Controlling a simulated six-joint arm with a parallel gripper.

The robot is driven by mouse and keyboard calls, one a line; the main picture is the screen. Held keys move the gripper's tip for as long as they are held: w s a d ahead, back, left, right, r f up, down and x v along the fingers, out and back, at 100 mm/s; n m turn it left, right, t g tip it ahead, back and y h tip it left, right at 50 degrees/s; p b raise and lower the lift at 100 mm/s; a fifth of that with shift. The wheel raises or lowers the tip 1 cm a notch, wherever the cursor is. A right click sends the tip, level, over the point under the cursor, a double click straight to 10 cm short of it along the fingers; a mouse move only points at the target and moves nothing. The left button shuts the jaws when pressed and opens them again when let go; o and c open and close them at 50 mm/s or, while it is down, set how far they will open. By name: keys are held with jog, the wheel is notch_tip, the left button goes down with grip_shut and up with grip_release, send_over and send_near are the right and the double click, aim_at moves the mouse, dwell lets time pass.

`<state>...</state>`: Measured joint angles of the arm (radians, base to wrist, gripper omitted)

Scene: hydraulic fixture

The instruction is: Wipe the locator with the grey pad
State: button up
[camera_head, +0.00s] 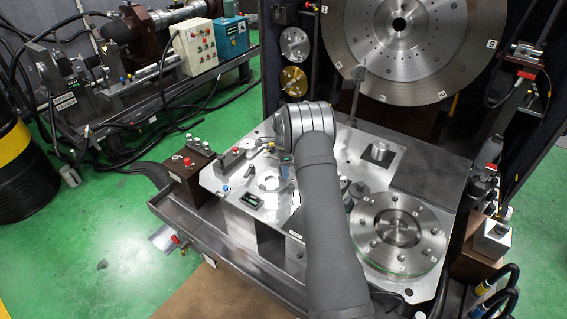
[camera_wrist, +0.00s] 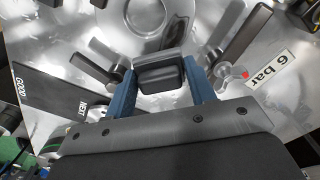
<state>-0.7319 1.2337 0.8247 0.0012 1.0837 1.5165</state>
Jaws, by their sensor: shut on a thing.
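My gripper (camera_wrist: 161,78) has two blue fingers shut on a dark grey pad (camera_wrist: 162,74) in the wrist view. The pad is held crosswise between the fingertips. Just beyond it, at the top of the wrist view, is a round shiny metal part with concentric rings, which looks like the locator (camera_wrist: 148,14); its top is cut off by the frame. I cannot tell whether the pad touches the metal below it.
Dark clamp levers (camera_wrist: 230,38) flank the pad in the wrist view. A "6 bar" label (camera_wrist: 266,68) is at right, a black strip marked GOOD and NEXT (camera_wrist: 55,98) at left. A bolted round flange (camera_head: 398,232) and a dark flat plate (camera_head: 430,170) occupy the fixture's right side.

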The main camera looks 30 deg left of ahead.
aim_at(279, 168)
jog(key=shift+f, duration=1.1)
dwell(0.6)
jog(key=shift+a, duration=3.5)
jog(key=shift+d, duration=2.5)
jog(key=shift+s+d+f, duration=0.1)
jog(key=shift+d+f, duration=0.05)
jog(key=shift+d, duration=0.4)
jog(key=shift+d+f, duration=0.15)
jog(key=shift+d, duration=0.4)
jog(key=shift+a+r, duration=0.1)
jog(key=shift+r, duration=3.05)
